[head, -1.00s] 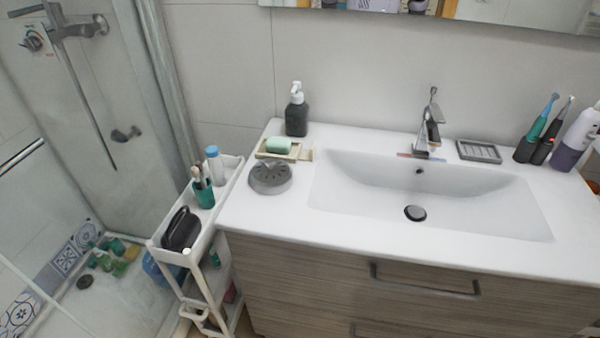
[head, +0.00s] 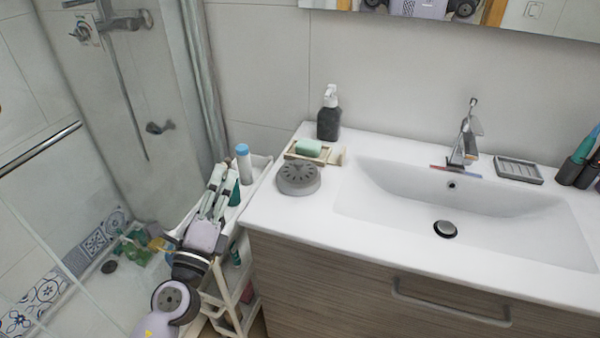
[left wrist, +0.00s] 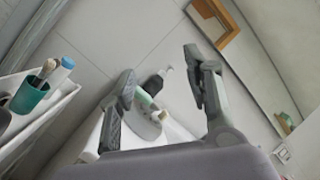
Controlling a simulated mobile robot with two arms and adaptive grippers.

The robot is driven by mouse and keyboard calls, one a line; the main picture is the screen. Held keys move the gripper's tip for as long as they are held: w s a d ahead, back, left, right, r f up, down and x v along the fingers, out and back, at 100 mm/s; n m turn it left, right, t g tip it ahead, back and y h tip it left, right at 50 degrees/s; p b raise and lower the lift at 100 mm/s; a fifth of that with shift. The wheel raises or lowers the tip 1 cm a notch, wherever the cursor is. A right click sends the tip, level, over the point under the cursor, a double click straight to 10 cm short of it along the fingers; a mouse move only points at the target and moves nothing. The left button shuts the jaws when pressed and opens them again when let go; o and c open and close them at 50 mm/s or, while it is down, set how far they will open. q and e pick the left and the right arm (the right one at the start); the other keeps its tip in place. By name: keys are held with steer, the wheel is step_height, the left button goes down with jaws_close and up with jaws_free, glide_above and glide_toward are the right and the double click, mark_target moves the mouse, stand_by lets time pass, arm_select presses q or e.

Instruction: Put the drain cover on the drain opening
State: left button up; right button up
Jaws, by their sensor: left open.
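A round grey slotted cover (head: 298,180) lies on the white counter, left of the basin. I take it to be the drain cover. A round dark drain with a pale rim (head: 445,229) sits in the bottom of the basin; I cannot tell whether it is open or plugged. A small dark round spot (head: 109,267) shows on the shower floor. My left gripper (head: 226,177) is open and empty, over the cart and left of the cover. In the left wrist view, its fingers (left wrist: 158,74) are spread, with the grey cover (left wrist: 143,126) partly visible between them. My right gripper is not in view.
A soap dish with green soap (head: 308,147) and a dark pump bottle (head: 329,117) stand behind the cover. The faucet (head: 465,140) rises behind the basin. A white cart (head: 262,171) holds a blue-capped bottle (head: 243,164). The counter front is clear.

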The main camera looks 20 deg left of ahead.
mark_target(300, 161)
arm_select(q)
steer(key=w+d+f+m+g+h, duration=0.1)
steer(key=f+m+h, duration=0.1)
steer(key=m, duration=0.3)
steer(key=w+d+f+m+g+h, duration=0.1)
steer(key=d+m+h, duration=0.1)
steer(key=m, duration=0.4)
steer(key=w+d+f+m+g+h, duration=0.1)
steer(key=f+m+g+h, duration=0.1)
steer(key=m, duration=0.3)
steer(key=shift+w+d+f+h, duration=0.3)
steer(key=shift+d+f+h, duration=0.05)
steer(key=shift+h, duration=0.55)
steer(key=shift+w+f+m, duration=0.2)
steer(key=shift+w+m, duration=0.05)
steer(key=shift+m, duration=0.15)
steer(key=x, duration=0.8)
steer(key=p+x, duration=0.1)
steer(key=x, duration=0.8)
steer(key=shift+d+f, duration=0.1)
steer(key=shift+f, duration=0.15)
steer(key=shift+s, duration=0.1)
jaws_close()
